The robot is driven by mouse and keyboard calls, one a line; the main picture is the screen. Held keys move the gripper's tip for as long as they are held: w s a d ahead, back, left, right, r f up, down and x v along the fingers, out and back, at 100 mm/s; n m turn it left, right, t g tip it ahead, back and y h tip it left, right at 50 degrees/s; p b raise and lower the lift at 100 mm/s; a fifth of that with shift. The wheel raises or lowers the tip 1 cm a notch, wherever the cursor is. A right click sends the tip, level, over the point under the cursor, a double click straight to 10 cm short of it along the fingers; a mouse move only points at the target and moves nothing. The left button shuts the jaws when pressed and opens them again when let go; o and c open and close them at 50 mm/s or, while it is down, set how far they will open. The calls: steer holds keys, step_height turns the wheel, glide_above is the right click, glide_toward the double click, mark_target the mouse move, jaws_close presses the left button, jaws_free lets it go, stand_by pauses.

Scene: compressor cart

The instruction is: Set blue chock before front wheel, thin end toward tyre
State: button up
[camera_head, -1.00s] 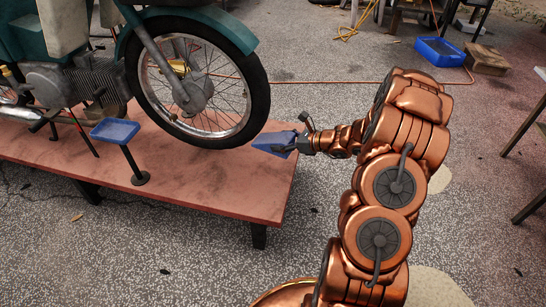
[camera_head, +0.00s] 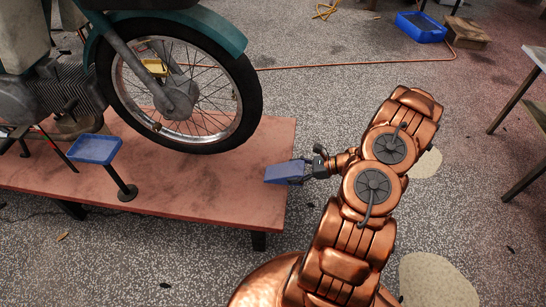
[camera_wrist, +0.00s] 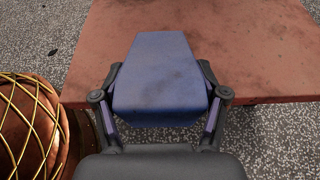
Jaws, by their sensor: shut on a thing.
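The blue chock (camera_head: 282,174) is in my gripper (camera_head: 299,170), at the right end of the red platform. Dark dirt marks its top in the wrist view (camera_wrist: 160,70). The gripper's fingers (camera_wrist: 160,98) close on its two sides. A darker end face shows on my side; the far end looks narrower and points away from my gripper, leftward in the head view. The front wheel (camera_head: 252,100) stands on the platform, up and left of the chock, with a gap between. I cannot tell whether the chock touches the platform. The wheel is outside the wrist view.
The platform (camera_head: 225,185) ends just right of the chock. A blue tray on a post (camera_head: 94,149) stands at its front left. A blue bin (camera_head: 420,27) and brown box (camera_head: 466,33) lie far back. An orange hose (camera_head: 350,64) crosses the floor.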

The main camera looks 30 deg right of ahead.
steer(key=w, duration=0.4)
steer(key=w+b, duration=0.1)
steer(key=w, duration=0.3)
steer(key=w+d+f+b, duration=0.1)
steer(key=w, duration=0.3)
steer(key=shift+w, duration=0.2)
steer(key=shift+f+b, duration=0.6)
steer(key=shift+f, duration=1.15)
steer(key=shift+f, duration=0.1)
steer(key=o, duration=1.6)
steer(key=shift+s, duration=0.1)
